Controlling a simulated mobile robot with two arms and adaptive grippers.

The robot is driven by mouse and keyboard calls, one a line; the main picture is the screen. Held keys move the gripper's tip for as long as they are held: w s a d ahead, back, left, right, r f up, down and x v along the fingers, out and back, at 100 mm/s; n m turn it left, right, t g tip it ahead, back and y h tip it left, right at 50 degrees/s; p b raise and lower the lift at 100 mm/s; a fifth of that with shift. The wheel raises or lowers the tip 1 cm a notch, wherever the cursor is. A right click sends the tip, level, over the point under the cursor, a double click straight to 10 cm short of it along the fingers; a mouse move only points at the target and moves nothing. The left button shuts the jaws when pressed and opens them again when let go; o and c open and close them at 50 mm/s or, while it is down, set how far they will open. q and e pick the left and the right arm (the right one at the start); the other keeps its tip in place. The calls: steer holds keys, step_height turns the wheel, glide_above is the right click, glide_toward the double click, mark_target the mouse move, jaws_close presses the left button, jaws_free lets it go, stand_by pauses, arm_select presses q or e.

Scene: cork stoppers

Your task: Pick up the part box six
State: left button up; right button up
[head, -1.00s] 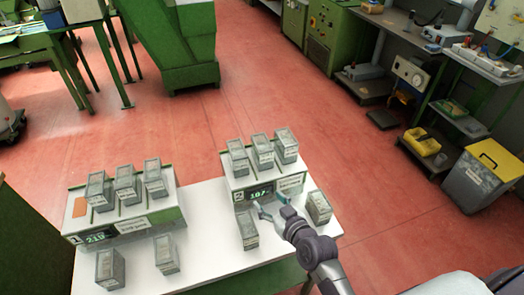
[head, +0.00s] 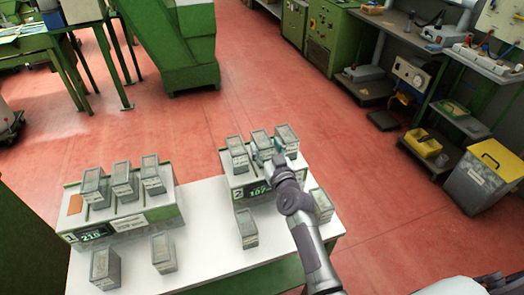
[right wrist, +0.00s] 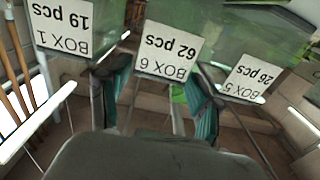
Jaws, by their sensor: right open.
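Part box six (head: 261,137) is a grey-green lidded box, the middle one of three on the scale marked 2 (head: 237,193). In the right wrist view its label reads upside down "BOX 6, 62 pcs" (right wrist: 168,50). My right gripper (head: 266,152) is open at the near end of this box. In the right wrist view the teal fingers stand on either side of box six, apart from each other (right wrist: 157,92). I cannot tell whether they touch it. Box 5 (right wrist: 247,76) and box 1 (right wrist: 66,20) flank it closely. My left gripper is not in view.
A second scale, marked 1 (head: 72,237), holds three similar boxes at the left. More boxes (head: 164,253) stand on the white table (head: 205,225) in front of the scales. The table between the two scales is clear.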

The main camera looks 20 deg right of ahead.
mark_target(262, 138)
steer(key=w, duration=0.1)
steer(key=w+b, duration=0.1)
steer(key=w, duration=0.2)
steer(key=shift+f+b, duration=0.3)
steer(key=shift+b, duration=0.1)
steer(key=shift+w, duration=0.35)
steer(key=shift+s, duration=0.1)
steer(key=shift+r, duration=0.1)
steer(key=shift+c, duration=0.3)
steer(key=c, duration=1)
